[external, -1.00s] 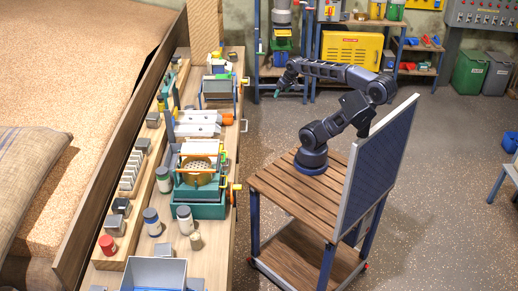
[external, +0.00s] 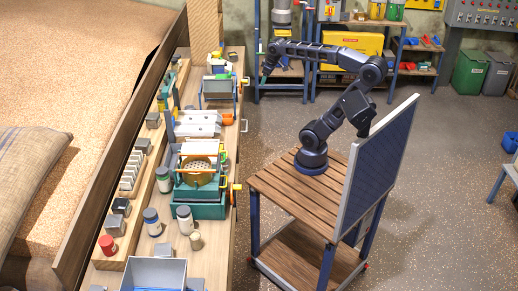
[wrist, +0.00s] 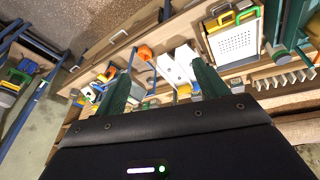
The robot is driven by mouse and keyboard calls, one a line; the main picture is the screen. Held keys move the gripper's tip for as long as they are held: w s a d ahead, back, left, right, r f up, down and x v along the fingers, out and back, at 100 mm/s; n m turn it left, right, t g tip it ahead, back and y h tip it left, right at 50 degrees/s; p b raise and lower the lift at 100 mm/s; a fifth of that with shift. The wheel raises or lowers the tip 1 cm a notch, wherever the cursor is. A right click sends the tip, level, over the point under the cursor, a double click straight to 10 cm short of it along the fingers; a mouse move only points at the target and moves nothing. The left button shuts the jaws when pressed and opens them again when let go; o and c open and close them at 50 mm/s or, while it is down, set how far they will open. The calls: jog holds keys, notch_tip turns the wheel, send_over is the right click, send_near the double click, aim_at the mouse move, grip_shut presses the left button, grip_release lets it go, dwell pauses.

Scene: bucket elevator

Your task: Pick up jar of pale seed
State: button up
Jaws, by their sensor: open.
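Several lidded jars stand at the near part of the long workbench in the external view. I cannot tell which one holds pale seed. My gripper (external: 266,72) is up beyond the bench's far right edge, well away from these jars. In the wrist view my gripper (wrist: 160,72) shows two green fingers spread apart with nothing between them.
The workbench (external: 220,255) carries a green sieve machine (external: 199,180), grey trays (external: 198,124) and a grey bin (external: 153,273). A small tin (external: 195,241) stands by the jars. A shelf (external: 283,72) stands behind my gripper. Floor between bench and my base is clear.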

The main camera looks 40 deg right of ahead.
jog(key=w+a+r+n, duration=0.2)
jog(key=a+n, duration=0.2)
jog(key=a, duration=0.6)
jog(key=w+a+r+n+g, duration=0.15)
jog(key=a+n, duration=0.35)
jog(key=a, duration=0.5)
jog(key=w+a+r+n, duration=0.1)
jog(key=w+a+n, duration=0.25)
jog(key=a, duration=0.55)
jog(key=n+g, duration=0.3)
jog(key=n, duration=1.7)
send_over(195, 237)
jog(key=s, duration=0.1)
notch_tip(195, 237, down, 9)
jog(key=shift+n+t, duration=0.25)
jog(key=shift+s+a+f, duration=0.15)
jog(key=shift+a+f, duration=0.05)
jog(key=shift+f, duration=6.5)
jog(key=shift+s+a+f, duration=0.2)
jog(key=shift+f, duration=6.45)
jog(key=shift+s+a+f, duration=0.15)
jog(key=shift+a+f, duration=0.05)
jog(key=shift+f, duration=6.5)
jog(key=c, duration=1.2)
jog(key=shift+o, duration=0.2)
jog(key=shift+r, duration=0.2)
